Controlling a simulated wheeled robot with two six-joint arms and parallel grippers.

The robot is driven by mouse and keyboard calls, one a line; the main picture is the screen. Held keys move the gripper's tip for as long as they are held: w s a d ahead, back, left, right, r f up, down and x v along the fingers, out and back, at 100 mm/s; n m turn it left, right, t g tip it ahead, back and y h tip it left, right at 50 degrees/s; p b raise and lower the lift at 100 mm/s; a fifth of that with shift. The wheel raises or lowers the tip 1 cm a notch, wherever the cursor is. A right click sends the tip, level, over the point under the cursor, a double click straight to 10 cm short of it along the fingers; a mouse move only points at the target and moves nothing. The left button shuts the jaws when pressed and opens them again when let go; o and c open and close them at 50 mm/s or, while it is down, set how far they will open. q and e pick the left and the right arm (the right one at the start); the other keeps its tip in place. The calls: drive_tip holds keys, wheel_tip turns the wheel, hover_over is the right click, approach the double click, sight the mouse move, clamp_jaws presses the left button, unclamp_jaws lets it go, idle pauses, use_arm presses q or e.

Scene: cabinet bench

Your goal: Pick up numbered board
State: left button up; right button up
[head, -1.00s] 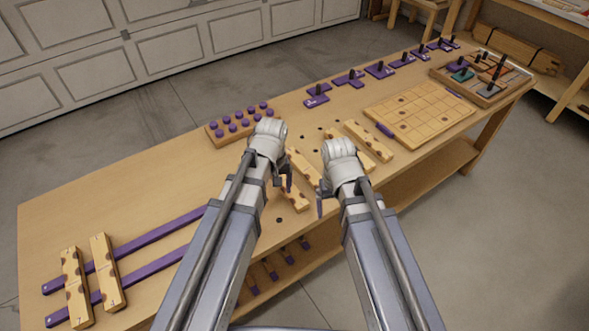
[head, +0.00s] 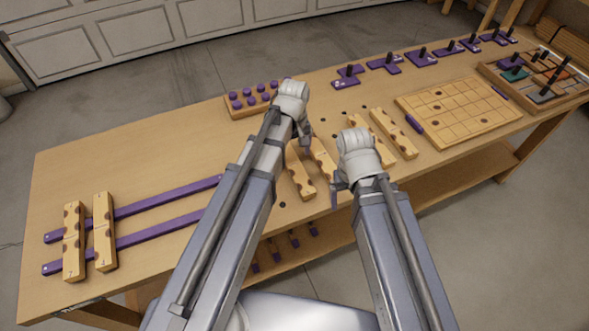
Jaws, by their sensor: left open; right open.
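Several notched wooden boards lie on the bench. One board (head: 301,180) and a second (head: 323,161) lie between my grippers. Another board (head: 393,134) lies just right of my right gripper, with one more partly hidden behind that hand. Two boards, a left one (head: 74,242) and a right one (head: 104,232), lie across two purple rails at the left; small marks on them are too small to read surely. My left gripper (head: 304,138) is open above the near boards' upper ends. My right gripper (head: 338,183) is open and empty near the bench's front edge.
A block with purple knobs (head: 250,101) stands behind my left gripper. A grid board (head: 460,110) and a tray of handled pieces (head: 540,80) lie at the right. Purple handled pieces (head: 422,58) line the back edge.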

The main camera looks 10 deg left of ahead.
sight(294, 164)
use_arm(q)
drive_tip(key=shift+f+b, duration=2.6)
drive_tip(key=shift+f, duration=0.3)
drive_tip(key=shift+r, duration=0.1)
clamp_jaws()
